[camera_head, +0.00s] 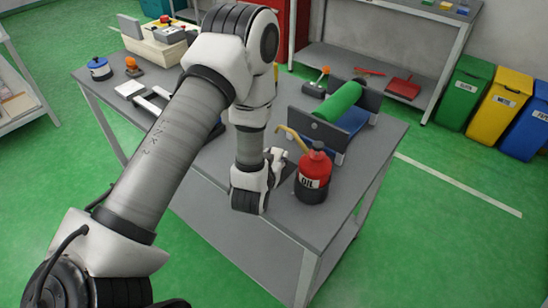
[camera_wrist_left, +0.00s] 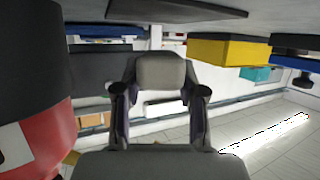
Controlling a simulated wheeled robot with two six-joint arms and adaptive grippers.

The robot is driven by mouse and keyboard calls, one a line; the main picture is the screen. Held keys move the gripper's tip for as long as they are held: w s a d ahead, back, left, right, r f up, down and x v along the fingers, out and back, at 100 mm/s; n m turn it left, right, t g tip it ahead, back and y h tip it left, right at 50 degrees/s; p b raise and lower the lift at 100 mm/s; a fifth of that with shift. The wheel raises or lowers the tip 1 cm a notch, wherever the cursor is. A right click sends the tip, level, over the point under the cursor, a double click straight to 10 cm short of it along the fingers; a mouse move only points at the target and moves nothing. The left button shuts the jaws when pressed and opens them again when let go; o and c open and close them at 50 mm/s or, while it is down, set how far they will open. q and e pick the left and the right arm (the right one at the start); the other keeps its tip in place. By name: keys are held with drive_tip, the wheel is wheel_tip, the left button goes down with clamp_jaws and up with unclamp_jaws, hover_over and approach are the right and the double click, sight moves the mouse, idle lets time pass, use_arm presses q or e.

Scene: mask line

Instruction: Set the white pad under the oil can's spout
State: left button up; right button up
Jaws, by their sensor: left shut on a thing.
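The red and black oil can (camera_head: 313,175) stands upright near the table's front right corner. Its brass spout (camera_head: 290,136) points up and left. My left gripper (camera_head: 277,160) is low over the table, just left of the can and below the spout. In the left wrist view, which looks upside down, the gripper (camera_wrist_left: 160,92) is shut on a pale block, seemingly the white pad (camera_wrist_left: 160,70), shaded grey. The can's side (camera_wrist_left: 35,125) fills the left of that view. In the head view I cannot separate the pad from the fingers. My right gripper is not in view.
Behind the can, a green roll (camera_head: 338,101) sits between dark plates on a blue base. A blue-lidded pot (camera_head: 99,69), an orange-topped button (camera_head: 132,66) and a beige box (camera_head: 150,42) are at the far left.

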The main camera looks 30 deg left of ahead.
use_arm(q)
drive_tip(key=o, duration=1)
drive_tip(key=shift+s+f, duration=0.35)
drive_tip(key=shift+f, duration=0.4)
drive_tip(key=shift+r, duration=0.2)
drive_tip(key=shift+w+r+p, duration=0.15)
drive_tip(key=shift+r+p, duration=0.3)
drive_tip(key=shift+p, duration=0.15)
drive_tip(key=b+v, duration=0.1)
drive_tip(key=v, duration=0.4)
drive_tip(key=shift+d+f, duration=0.1)
drive_tip(key=shift+d, duration=0.1)
drive_tip(key=s+r+p, duration=0.1)
drive_tip(key=r+p, duration=0.1)
drive_tip(key=p, duration=0.1)
drive_tip(key=shift+s+d+r, duration=0.2)
drive_tip(key=shift+s+d, duration=0.1)
drive_tip(key=shift+s, duration=0.1)
drive_tip(key=p+v, duration=0.2)
drive_tip(key=p, duration=0.1)
drive_tip(key=p+v, duration=0.2)
drive_tip(key=shift+s+a+f, duration=0.1)
drive_tip(key=shift+s+f, duration=0.05)
drive_tip(key=shift+f, duration=0.2)
